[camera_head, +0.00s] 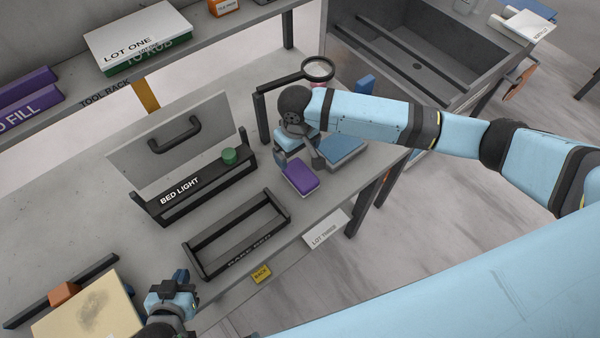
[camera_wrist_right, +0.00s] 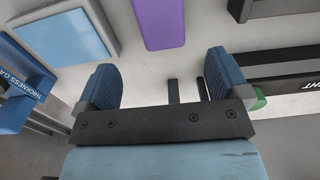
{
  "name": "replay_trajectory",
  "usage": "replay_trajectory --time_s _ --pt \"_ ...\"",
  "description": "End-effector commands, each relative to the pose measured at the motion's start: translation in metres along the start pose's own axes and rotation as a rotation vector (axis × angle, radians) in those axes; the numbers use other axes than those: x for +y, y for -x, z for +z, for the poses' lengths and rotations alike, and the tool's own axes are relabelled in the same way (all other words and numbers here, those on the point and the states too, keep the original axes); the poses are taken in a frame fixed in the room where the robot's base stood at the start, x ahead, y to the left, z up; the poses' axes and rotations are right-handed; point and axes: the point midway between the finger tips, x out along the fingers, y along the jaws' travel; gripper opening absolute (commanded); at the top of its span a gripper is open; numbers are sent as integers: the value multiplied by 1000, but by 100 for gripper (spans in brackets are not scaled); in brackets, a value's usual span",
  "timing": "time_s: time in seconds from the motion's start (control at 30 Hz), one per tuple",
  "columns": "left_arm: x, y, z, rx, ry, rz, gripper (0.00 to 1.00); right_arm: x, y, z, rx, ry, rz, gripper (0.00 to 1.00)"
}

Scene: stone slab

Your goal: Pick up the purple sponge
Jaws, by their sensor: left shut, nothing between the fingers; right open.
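The purple sponge (camera_head: 300,178) lies flat on the stone slab, left of a blue square pad (camera_head: 343,151). In the right wrist view the sponge (camera_wrist_right: 158,20) is at the top, its far end cut off, beyond my fingertips. My right gripper (camera_head: 300,158) is open and empty just behind the sponge in the head view, apart from it as far as I can tell. Its two blue finger pads also show in the right wrist view (camera_wrist_right: 161,70), spread wide. My left gripper (camera_head: 181,279) is shut and empty at the lower left, near the slab's front edge.
A black open tray (camera_head: 237,237) and a BED LIGHT rack (camera_head: 200,188) with a green knob (camera_head: 229,156) stand left of the sponge. A magnifier stand (camera_head: 262,118) rises behind my right gripper. A beige board (camera_head: 90,311) lies by my left gripper.

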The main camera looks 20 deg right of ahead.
Motion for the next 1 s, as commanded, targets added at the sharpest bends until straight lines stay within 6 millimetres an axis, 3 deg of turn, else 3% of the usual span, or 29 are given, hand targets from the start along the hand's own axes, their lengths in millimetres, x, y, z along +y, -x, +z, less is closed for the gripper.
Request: replay_trajectory --time_s 0.1,0.37,0.67,0.97,1.0 --pt "1 3 1 -5 1 0 0 0 -20 0 -1 -1 1 94" --pt "-1 2 -6 4 -1 -2 0 -1 -40 1 0 1 1 94" --pt "-4 6 -16 13 -2 -8 0 -3 -81 7 0 0 2 94" --pt "-3 7 -14 8 0 -8 0 -4 -88 7 2 0 0 94" --pt "-3 7 -13 7 0 -8 0 -4 -88 7 2 0 0 87"
